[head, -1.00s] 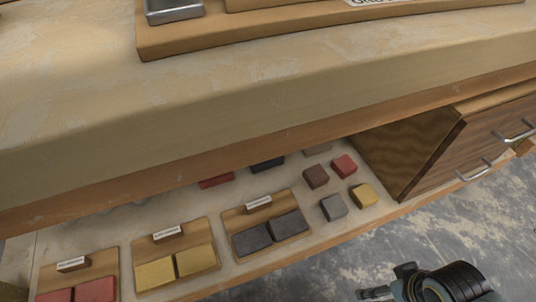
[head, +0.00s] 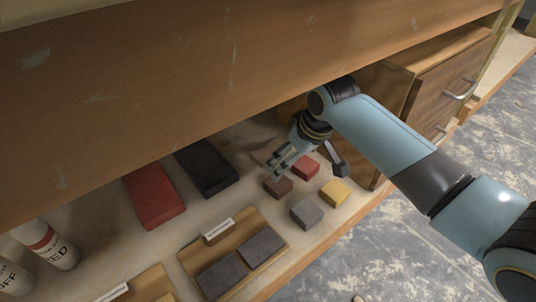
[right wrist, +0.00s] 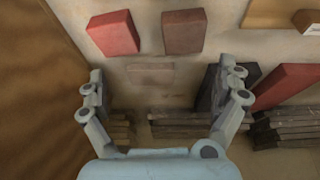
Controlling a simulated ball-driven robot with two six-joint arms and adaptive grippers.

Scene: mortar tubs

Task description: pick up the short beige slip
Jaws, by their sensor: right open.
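The short beige slip (right wrist: 151,74) lies flat on the shelf in the right wrist view, close in colour to the shelf board. My right gripper (right wrist: 163,68) is open, with one finger to each side of the slip and nothing between them. In the head view my right gripper (head: 277,165) reaches in under the bench top, over the small blocks. I cannot make out the slip clearly there. My left gripper is not in view.
A red block (right wrist: 113,33) and a brown block (right wrist: 184,31) lie beside the slip. A long black block (head: 207,167) and a long red block (head: 153,195) lie to the left. Stacked slats (right wrist: 180,122) stand behind. A wooden drawer cabinet (head: 400,95) bounds the right.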

